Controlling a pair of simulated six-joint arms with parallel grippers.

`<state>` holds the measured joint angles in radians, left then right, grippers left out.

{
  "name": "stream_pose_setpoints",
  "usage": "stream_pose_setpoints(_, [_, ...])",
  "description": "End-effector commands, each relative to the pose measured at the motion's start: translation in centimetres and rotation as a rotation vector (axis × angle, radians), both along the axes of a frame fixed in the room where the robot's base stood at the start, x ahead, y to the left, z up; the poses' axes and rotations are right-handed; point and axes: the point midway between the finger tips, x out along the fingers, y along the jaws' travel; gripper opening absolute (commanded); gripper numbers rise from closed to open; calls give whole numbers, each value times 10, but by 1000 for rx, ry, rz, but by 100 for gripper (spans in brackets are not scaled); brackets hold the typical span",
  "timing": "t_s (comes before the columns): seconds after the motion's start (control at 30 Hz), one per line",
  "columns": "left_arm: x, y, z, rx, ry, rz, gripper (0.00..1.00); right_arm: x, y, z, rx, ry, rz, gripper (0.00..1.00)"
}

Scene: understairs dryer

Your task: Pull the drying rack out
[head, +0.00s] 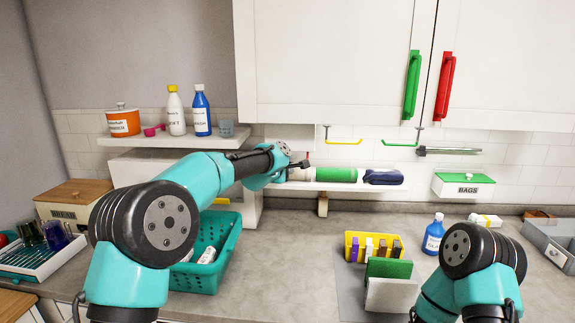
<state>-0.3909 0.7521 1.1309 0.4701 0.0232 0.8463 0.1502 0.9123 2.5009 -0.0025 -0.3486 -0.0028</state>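No thing is plainly marked as the drying rack. A white tray with teal slats (27,262) at the far left of the counter holds several glasses and looks like a dish rack. A metal rod with a dark end (447,151) sticks out under the wall cabinet, right of centre; I cannot tell if it belongs to a rack. My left gripper (302,162) is by the left end of the low wall shelf, near the green roll, far from both. It is small and mostly behind my arm, so its opening is unclear. My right gripper is out of view.
A teal basket (228,250) stands on the counter below my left arm. A yellow caddy (349,246), a blue bottle (434,236) and a grey drawer box (556,238) stand to the right. Yellow (344,142) and green hooks (400,144) hang under the cabinet.

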Motion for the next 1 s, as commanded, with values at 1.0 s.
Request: stream_pose_setpoints(1.0, [-1,1,0,-1,0,1,0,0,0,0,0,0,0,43])
